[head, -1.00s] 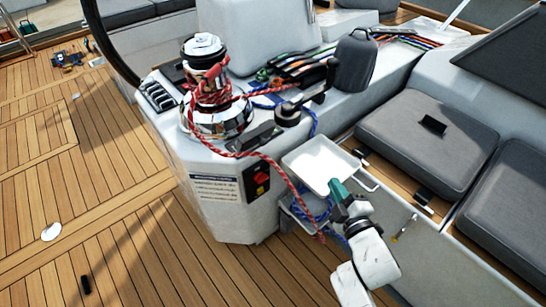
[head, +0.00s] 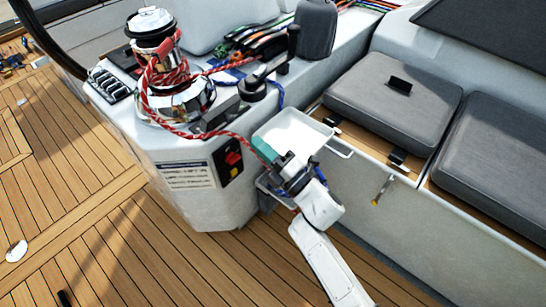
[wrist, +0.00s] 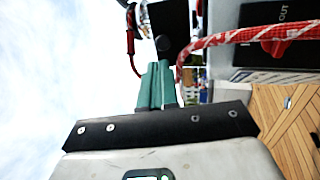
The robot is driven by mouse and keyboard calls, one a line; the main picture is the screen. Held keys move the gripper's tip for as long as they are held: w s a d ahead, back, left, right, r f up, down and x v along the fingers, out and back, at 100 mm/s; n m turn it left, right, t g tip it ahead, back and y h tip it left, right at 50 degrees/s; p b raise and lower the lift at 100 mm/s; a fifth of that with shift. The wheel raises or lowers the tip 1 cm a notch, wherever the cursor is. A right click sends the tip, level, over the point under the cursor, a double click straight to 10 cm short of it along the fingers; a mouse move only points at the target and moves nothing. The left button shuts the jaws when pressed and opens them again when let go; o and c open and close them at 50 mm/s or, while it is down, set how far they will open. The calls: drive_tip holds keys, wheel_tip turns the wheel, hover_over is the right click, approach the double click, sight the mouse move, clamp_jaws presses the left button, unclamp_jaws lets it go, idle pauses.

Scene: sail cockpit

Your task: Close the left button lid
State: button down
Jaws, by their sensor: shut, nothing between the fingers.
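A low black fitting (head: 218,117) lies on the white console top in front of the winch. Beside it is a round black fitting (head: 252,90). Either may be a button with its lid, but I cannot tell which is the left one or whether a lid is open. In the wrist view a black plate (wrist: 168,18) and a dark round knob (wrist: 163,45) show beyond my fingertips. My gripper (head: 263,148), with teal fingers, is shut and empty at the left edge of the white tray, below the fittings. It also shows in the wrist view (wrist: 155,75), apart from the plate.
A red rope (head: 190,134) runs from the chrome winch (head: 180,98) down past my gripper. The white tray (head: 322,134) stands beside the console. A red switch (head: 233,158) is on the console's side.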

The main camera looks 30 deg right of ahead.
sight(232, 120)
drive_tip(key=x, duration=0.7)
drive_tip(key=shift+r, duration=0.15)
